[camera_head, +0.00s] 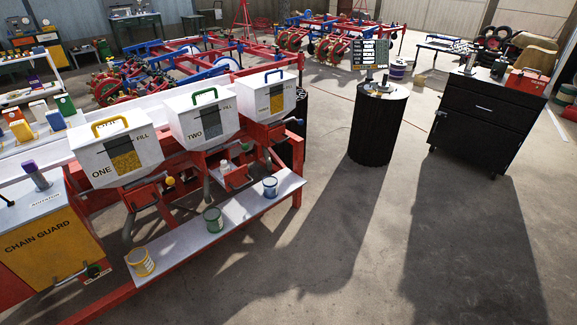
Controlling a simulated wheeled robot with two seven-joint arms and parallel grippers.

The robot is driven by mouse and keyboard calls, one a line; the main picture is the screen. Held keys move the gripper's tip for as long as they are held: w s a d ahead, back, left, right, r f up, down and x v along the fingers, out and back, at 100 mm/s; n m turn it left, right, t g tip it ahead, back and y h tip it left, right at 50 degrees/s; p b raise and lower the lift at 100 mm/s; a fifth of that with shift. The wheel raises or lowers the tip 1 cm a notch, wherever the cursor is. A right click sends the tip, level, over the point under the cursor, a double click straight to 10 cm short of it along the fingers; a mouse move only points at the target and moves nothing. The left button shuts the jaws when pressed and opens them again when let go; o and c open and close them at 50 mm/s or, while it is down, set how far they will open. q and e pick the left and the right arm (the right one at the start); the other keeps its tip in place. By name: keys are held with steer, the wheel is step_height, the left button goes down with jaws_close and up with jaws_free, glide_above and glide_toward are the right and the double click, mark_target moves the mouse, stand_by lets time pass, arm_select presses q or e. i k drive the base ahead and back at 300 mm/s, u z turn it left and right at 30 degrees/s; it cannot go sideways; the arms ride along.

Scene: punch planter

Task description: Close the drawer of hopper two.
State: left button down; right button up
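Hopper two (183,122) is a white box marked TWO and FILL, with a green handle on its lid and a window showing grey contents. It stands in the middle of a row on a red machine, between hopper one (95,160) and the third hopper (251,101). Below hopper two, a red, open-topped tray-like part (236,180) juts forward with a small white item in it. It may be the drawer, but I cannot tell for sure. Neither of my grippers shows in the head view.
A white shelf (240,207) runs below the hoppers and bears a yellow can (141,263), a green can (213,220) and a blue can (270,188). A chain guard box (45,245) is at left. A black drum (378,130) and cabinet (480,125) stand right. Floor in front is clear.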

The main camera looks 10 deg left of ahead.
mark_target(238, 178)
steer(key=z, duration=0.3)
steer(key=i, duration=1.05)
steer(key=u, duration=0.25)
